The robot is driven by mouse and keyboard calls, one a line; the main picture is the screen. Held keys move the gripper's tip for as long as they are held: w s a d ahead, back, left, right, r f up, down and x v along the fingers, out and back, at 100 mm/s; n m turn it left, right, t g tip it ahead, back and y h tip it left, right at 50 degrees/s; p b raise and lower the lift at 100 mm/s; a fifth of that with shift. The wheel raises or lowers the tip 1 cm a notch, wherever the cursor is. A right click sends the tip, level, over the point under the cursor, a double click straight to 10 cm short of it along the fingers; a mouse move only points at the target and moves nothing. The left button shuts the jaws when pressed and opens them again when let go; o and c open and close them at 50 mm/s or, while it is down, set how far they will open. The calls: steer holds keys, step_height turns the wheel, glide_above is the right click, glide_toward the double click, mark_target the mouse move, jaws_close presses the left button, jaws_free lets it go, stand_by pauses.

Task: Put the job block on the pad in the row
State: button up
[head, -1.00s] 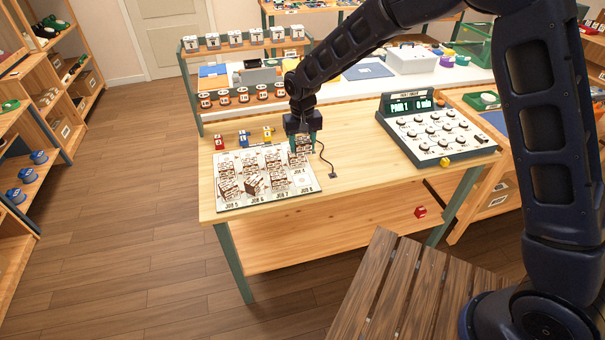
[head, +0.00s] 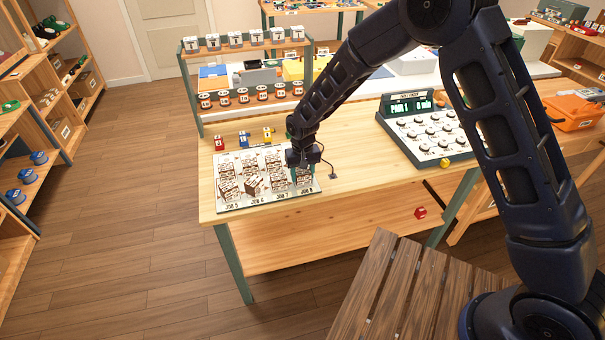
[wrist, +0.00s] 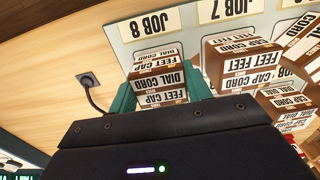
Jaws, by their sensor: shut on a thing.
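My gripper (head: 303,172) is over the right end of the white job board (head: 226,205), near the JOB 8 label. In the wrist view its green fingers (wrist: 161,91) are shut on a brown-and-white job block (wrist: 160,97) with lettering such as DIAL CORD and FEET CAP. The JOB 8 label (wrist: 150,24) lies just beyond the held block. In the head view my gripper largely hides that block. I cannot tell whether its underside touches the board. Other job blocks (head: 254,185) stand on the board to the left, one column marked JOB 7 (wrist: 228,9).
A neighbouring block (wrist: 238,62) stands close beside my right finger in the wrist view. A cord (head: 330,169) lies right of the board. A sloped button console (head: 430,135) is at the right. Bare table lies between.

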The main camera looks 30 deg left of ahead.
mark_target(303, 171)
steer(key=shift+f, duration=0.1)
steer(key=o, duration=1)
step_height(303, 171, up, 12)
steer(key=shift+r, duration=0.15)
